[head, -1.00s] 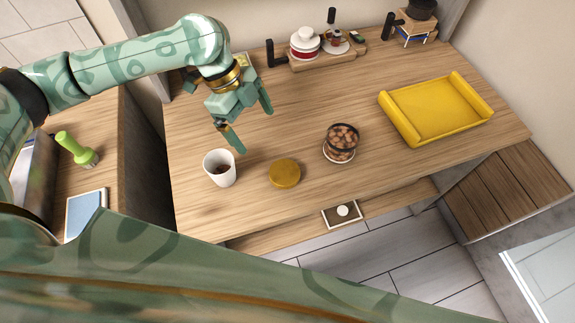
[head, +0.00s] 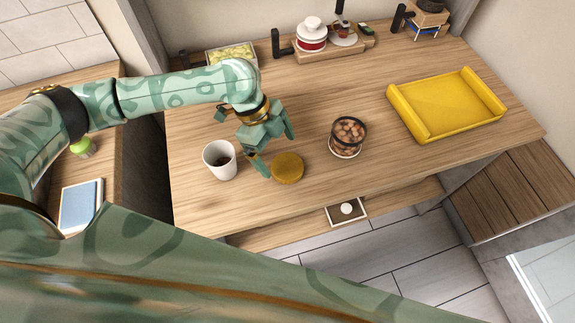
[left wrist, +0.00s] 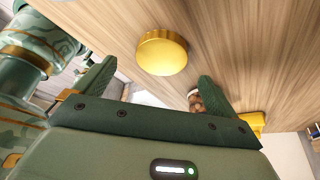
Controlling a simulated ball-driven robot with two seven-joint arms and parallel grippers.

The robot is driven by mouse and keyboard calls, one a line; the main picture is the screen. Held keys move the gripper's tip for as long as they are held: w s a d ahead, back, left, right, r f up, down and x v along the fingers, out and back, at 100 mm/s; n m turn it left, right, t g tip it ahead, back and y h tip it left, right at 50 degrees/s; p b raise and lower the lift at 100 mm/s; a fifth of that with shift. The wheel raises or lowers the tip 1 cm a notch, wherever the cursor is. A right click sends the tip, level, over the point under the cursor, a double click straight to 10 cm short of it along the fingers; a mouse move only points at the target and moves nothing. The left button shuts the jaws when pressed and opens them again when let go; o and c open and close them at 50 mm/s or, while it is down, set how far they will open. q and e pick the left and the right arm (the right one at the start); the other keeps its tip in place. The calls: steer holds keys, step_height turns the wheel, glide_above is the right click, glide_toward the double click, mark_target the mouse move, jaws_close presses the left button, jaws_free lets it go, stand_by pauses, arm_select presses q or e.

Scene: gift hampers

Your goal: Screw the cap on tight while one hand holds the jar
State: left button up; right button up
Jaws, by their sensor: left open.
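The round mustard-yellow cap (head: 288,168) lies flat on the wooden table; it also shows in the left wrist view (left wrist: 162,52). The open-topped jar (head: 348,136), filled with brown nut-like pieces, stands upright to the right of the cap. In the left wrist view the jar (left wrist: 194,102) is partly hidden behind a finger. My left gripper (head: 275,146) is open and empty, above the table just behind the cap, its fingers spread and apart from cap and jar. My right gripper is not in view.
A white cup (head: 220,162) with dark contents stands left of the cap. A yellow tray (head: 447,104) lies at the right. A wooden rack (head: 335,50) with several items stands at the back. The table between jar and tray is clear.

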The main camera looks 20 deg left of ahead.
mark_target(287, 166)
arm_select(q)
steer(key=b+x, duration=0.1)
steer(key=x, duration=0.4)
steer(key=shift+d+f+b, duration=0.15)
steer(key=shift+d+b, duration=0.05)
steer(key=shift+b, duration=0.15)
steer(key=c, duration=1.1)
